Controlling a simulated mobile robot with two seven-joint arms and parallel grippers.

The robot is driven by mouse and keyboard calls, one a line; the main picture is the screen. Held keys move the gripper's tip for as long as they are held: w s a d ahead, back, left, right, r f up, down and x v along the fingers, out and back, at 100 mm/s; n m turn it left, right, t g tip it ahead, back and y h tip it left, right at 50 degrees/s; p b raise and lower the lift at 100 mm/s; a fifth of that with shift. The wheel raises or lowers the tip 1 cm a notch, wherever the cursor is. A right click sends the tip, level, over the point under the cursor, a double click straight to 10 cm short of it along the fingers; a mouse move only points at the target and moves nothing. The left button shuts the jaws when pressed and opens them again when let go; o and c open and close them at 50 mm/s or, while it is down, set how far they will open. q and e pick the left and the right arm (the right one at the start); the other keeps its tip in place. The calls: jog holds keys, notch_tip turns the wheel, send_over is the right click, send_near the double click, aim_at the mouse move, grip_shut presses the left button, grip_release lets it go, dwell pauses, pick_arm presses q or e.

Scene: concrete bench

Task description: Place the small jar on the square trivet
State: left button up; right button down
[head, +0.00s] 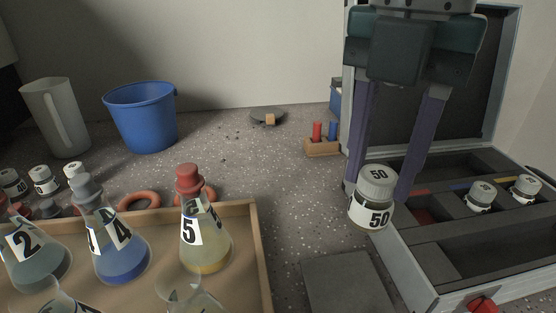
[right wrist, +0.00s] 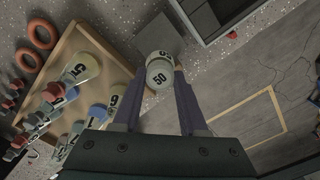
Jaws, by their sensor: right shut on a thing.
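The small jar (head: 371,212), white-lidded and labelled 50, is held upright between the purple fingers of my right gripper (head: 384,188). It appears raised above the bench, overlapping the left edge of the open case. In the right wrist view the jar (right wrist: 159,74) sits at the tips of my right gripper (right wrist: 160,85). The square trivet (head: 348,286), a flat dark grey square, lies on the bench between the wooden tray and the case. It also shows in the right wrist view (right wrist: 157,36), just beyond the jar and partly hidden by it. My left gripper is out of view.
A wooden tray (head: 262,250) with several stoppered flasks stands at left. The open case (head: 405,270) at right holds two similar jars (head: 481,196). A blue bucket (head: 142,118), a pitcher (head: 55,118) and a round grey dish (head: 267,115) stand behind. The trivet's top looks clear.

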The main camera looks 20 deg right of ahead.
aim_at(366, 218)
notch_tip(366, 218, down, 7)
jog(key=shift+r+b, duration=0.1)
jog(key=shift+b, duration=0.7)
notch_tip(366, 218, down, 6)
jog(key=shift+r+b, duration=0.1)
jog(key=shift+b, duration=0.95)
jog(key=shift+c, duration=2.2)
grip_release()
